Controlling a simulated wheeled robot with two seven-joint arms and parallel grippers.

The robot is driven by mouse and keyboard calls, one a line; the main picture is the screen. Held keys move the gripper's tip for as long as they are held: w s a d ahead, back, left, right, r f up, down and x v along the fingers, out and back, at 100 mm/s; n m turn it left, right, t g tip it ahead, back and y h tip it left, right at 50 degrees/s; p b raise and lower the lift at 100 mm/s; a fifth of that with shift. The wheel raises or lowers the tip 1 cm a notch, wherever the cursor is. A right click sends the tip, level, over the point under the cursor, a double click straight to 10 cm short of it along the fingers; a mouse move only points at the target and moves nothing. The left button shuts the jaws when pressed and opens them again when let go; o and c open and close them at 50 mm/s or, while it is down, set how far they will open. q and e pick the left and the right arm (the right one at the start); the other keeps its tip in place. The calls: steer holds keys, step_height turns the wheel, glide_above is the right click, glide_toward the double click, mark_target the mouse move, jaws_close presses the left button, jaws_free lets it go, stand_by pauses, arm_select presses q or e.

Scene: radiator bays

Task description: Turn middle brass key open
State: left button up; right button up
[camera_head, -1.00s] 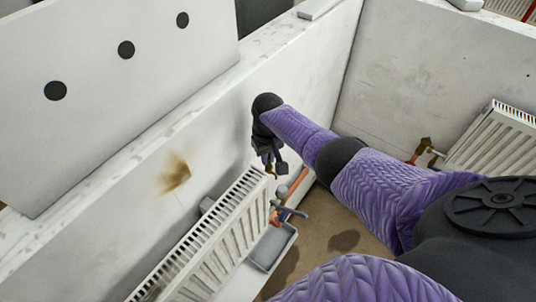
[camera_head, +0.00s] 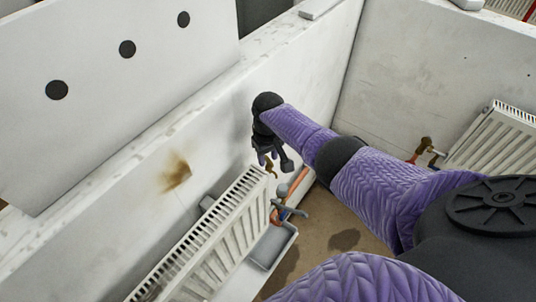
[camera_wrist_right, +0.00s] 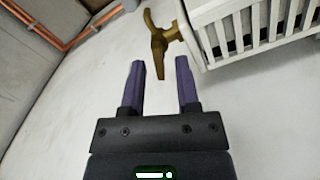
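The brass key (camera_wrist_right: 158,45) sits at the end of the white radiator (camera_wrist_right: 245,28) in the right wrist view, with its long part pointing toward my gripper. My right gripper (camera_wrist_right: 160,64) is open and empty. The key's near end lies just beyond the fingertips, between them in the picture; I see no contact. In the head view the right gripper (camera_head: 275,163) hangs over the far end of the same radiator (camera_head: 215,240). A small piece of the brass key (camera_head: 270,168) shows between the fingers there. My left gripper is not in view.
A grey tray (camera_head: 272,247) and a grey-handled valve (camera_head: 290,208) with orange pipe are below the radiator's end. A white panel with black dots (camera_head: 120,85) stands at left.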

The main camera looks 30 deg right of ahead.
mark_target(268, 158)
step_height(268, 158, up, 9)
steer(key=shift+p, duration=1.2)
steer(key=shift+r, duration=0.45)
